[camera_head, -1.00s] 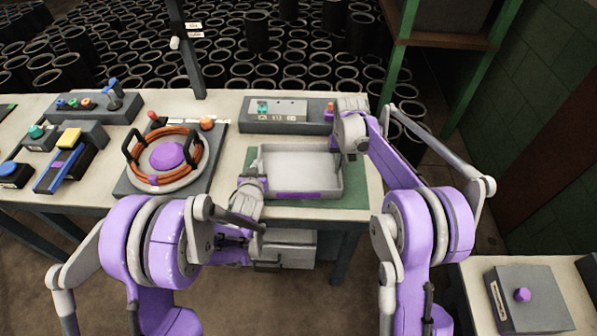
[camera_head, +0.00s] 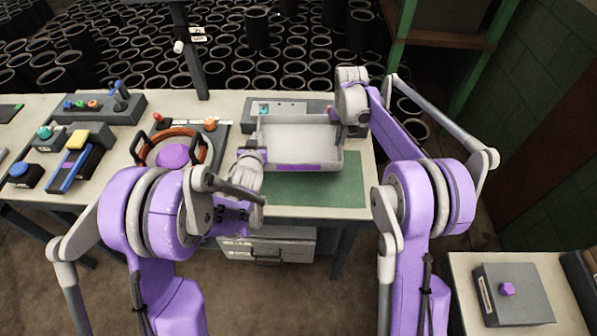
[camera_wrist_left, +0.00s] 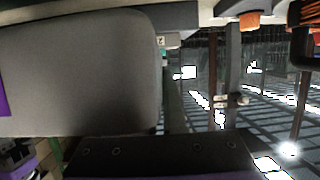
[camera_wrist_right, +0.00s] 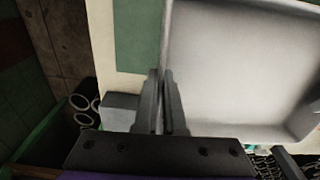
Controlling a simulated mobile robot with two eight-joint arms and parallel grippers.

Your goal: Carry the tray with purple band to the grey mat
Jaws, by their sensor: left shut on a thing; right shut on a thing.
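The pale grey tray with a purple band (camera_head: 300,148) is off the table, above the green mat (camera_head: 320,192), tilted so its inside faces me. My left gripper (camera_head: 250,160) is shut on the tray's left side; its fingertips are hard to make out. My right gripper (camera_head: 340,114) is shut on the tray's right side, and the right wrist view shows its fingers (camera_wrist_right: 162,100) at the tray's edge. The tray wall (camera_wrist_left: 80,75) fills much of the left wrist view, with the purple band at its edge. I cannot make out a grey mat.
A round fixture with an orange coil and purple dome (camera_head: 173,156) stands left of the tray. A grey panel box (camera_head: 280,108) is behind it. Several button and lever boxes (camera_head: 75,160) are further left. A box with a purple knob (camera_head: 510,293) is at lower right.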

